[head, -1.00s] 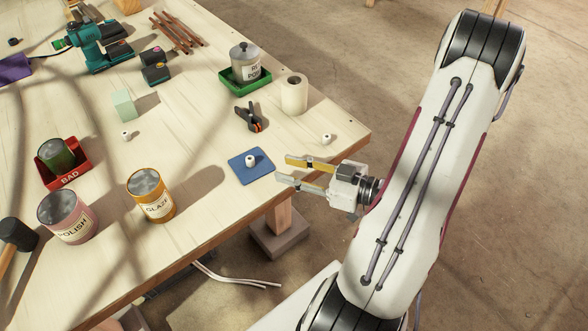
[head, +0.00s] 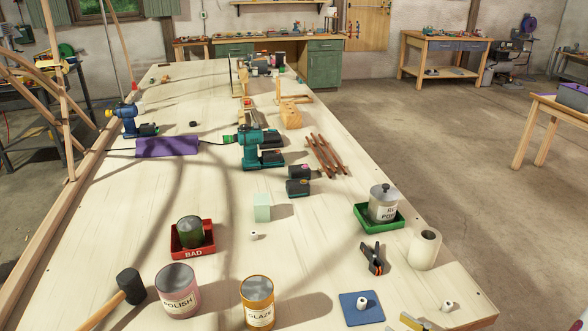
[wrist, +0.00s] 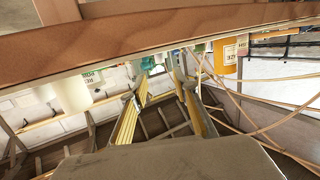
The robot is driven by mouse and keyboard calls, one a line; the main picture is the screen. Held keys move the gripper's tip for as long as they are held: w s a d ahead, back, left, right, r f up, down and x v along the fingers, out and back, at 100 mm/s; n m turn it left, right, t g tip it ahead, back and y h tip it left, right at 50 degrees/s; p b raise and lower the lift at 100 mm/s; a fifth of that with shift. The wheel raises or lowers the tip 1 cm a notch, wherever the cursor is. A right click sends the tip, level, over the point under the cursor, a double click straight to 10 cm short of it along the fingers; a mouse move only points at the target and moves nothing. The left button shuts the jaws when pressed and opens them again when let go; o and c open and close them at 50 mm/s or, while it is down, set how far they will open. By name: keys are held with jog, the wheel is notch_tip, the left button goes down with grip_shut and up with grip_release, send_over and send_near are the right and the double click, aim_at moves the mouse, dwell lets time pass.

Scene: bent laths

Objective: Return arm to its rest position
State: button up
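My gripper (wrist: 160,92) is open in the wrist view, with its two yellow-padded fingers apart and nothing between them. In the head view only a yellowish part of a finger (head: 411,322) shows at the bottom edge, near the blue pad (head: 347,316). The rest of my arm is out of the head view. A table edge (wrist: 130,33) runs across the top of the wrist view, in front of the fingers.
The workbench (head: 130,225) holds a GLAZE can (head: 257,303), a POLISH can (head: 178,292), a black clamp (head: 372,259) and a white roll (head: 424,250). A small white piece stands on the blue pad. A green tray (head: 367,222) holds another can. Open floor lies to the right.

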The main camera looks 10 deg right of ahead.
jog(key=shift+w+n+g, duration=0.4)
jog(key=shift+w, duration=0.45)
jog(key=w+h, duration=0.1)
jog(key=w+d+g+h, duration=0.1)
jog(key=w+n+h, duration=0.1)
jog(key=w, duration=0.1)
jog(key=shift+d+r+g, duration=0.25)
jog(key=shift+d+g, duration=0.05)
jog(key=shift+d, duration=0.1)
jog(key=shift+w+d+r+g+h, duration=0.2)
jog(key=shift+w+d+g+h, duration=0.1)
jog(key=shift+w+d+h, duration=0.25)
notch_tip(320, 180, up, 13)
jog(key=s+m+g+h, duration=0.1)
jog(key=m+g+h, duration=0.25)
jog(key=h, duration=0.35)
jog(key=s+a+r+m+g+y, duration=0.1)
jog(key=s+a+r+y, duration=0.1)
jog(key=s+a, duration=0.6)
jog(key=s+a+r+m+g+y, duration=0.1)
jog(key=s+a+r+m+y, duration=0.1)
jog(key=s+a, duration=0.7)
jog(key=shift+a+r, duration=0.5)
jog(key=shift+a, duration=0.6)
